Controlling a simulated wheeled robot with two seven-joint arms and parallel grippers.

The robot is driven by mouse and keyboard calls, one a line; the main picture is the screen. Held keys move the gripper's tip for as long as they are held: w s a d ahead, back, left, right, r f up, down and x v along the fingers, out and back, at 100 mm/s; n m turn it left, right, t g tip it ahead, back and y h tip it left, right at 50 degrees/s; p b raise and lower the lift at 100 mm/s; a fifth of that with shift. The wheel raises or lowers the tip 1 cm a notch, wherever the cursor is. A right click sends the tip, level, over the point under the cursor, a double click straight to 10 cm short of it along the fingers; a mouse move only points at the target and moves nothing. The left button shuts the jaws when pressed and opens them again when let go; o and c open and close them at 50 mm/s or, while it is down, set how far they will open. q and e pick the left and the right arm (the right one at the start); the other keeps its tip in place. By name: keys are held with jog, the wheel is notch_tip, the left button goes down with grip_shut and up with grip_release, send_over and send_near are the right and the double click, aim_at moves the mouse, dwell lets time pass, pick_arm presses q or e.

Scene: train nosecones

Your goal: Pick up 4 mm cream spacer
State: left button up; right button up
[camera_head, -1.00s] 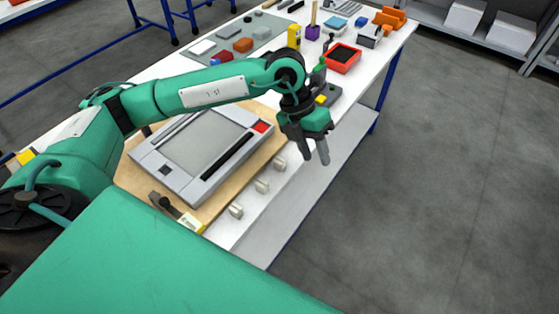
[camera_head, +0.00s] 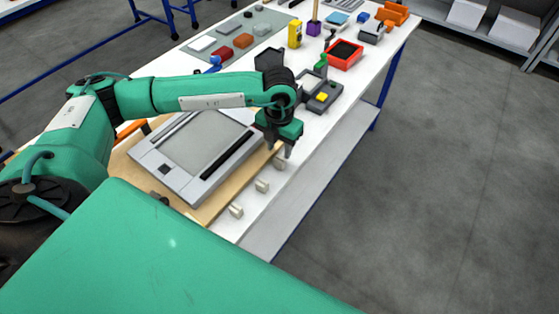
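Three small cream blocks lie in a row on the white table along the right side of the wooden board: a near one (camera_head: 236,210), a middle one (camera_head: 262,186) and a far one (camera_head: 280,163). I cannot tell from their look which is the 4 mm spacer. My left gripper (camera_head: 280,148) points down just above and behind the far block. Its two fingers look apart, with nothing seen between them. Whether it touches the block I cannot tell. My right gripper is not in view.
A grey framed panel (camera_head: 195,155) lies on the wooden board (camera_head: 122,172) left of the blocks. Beyond the gripper are a dark device with a yellow button (camera_head: 322,97) and a red bin (camera_head: 344,56). The table edge runs close to the right of the blocks.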

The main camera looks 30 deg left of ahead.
aim_at(279, 160)
pick_arm(q)
jog(key=f, duration=0.1)
jog(key=f+p, duration=0.1)
jog(key=f, duration=0.1)
jog(key=f+p, duration=0.1)
jog(key=shift+s+f, duration=0.2)
jog(key=shift+s, duration=0.05)
jog(key=shift+f, duration=0.3)
jog(key=c, duration=0.7)
jog(key=shift+r, duration=0.1)
